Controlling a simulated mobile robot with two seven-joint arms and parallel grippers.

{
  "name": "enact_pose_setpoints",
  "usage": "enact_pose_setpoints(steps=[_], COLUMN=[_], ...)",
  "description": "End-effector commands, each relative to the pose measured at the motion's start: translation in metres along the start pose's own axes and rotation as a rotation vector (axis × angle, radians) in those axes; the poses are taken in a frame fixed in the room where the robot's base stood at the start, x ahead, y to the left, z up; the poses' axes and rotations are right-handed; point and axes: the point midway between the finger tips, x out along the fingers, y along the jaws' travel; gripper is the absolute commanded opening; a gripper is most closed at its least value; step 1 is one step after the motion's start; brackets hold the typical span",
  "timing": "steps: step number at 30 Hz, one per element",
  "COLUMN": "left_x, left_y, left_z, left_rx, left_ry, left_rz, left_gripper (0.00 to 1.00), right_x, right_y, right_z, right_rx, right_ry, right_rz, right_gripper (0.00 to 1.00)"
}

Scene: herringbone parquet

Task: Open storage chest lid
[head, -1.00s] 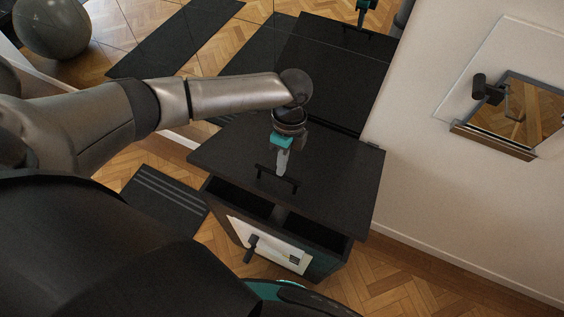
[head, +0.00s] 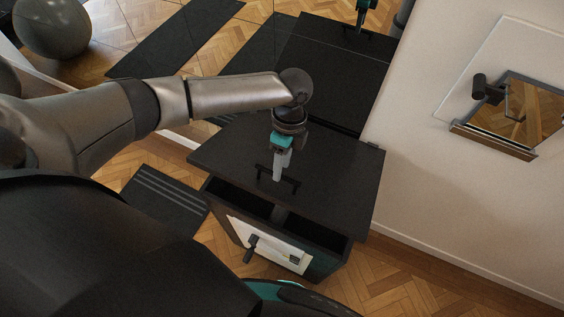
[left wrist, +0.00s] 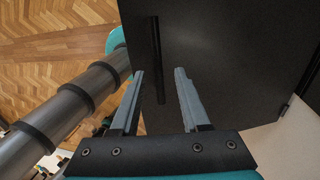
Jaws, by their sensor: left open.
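The storage chest is black, and its flat lid (head: 335,172) shows in the middle of the head view. A black bar handle (head: 264,174) stands on the lid near its front edge. My left gripper (head: 280,178) points down at the handle, its fingers overlapping it in the head view. In the left wrist view the two fingers (left wrist: 160,75) are apart, and the handle (left wrist: 156,50) runs between their tips in the picture. I cannot tell how deep the fingers reach around it. Dark openings show below the lid's front edge. My right gripper is not in view.
A white panel (head: 270,245) with a dark handle is on the chest's front. A white wall (head: 430,190) stands close on the right, with a framed mirror. A grey ball (head: 52,28) and dark mats (head: 165,200) show at left.

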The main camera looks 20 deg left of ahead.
Motion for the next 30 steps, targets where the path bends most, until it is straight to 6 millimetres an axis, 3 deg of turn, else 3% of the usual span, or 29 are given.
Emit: enact_pose_setpoints(steps=[5,18,24,30], left_x=[-0.024,-0.123,-0.146,-0.151], left_y=[-0.001,-0.001,0.0,0.0], left_z=[0.0,0.0,0.0,0.0], left_rx=[0.0,-0.001,0.0,0.0], left_ry=[0.001,0.0,0.0,0.001], left_rz=[-0.005,-0.005,-0.003,-0.001], left_gripper=[0.46,0.46,0.46,0.46], right_x=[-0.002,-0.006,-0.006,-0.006], right_y=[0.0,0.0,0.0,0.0], right_z=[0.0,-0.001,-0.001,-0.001], right_rx=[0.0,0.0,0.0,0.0], right_ry=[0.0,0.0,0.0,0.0], right_rz=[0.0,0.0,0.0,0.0], right_gripper=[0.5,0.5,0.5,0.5])
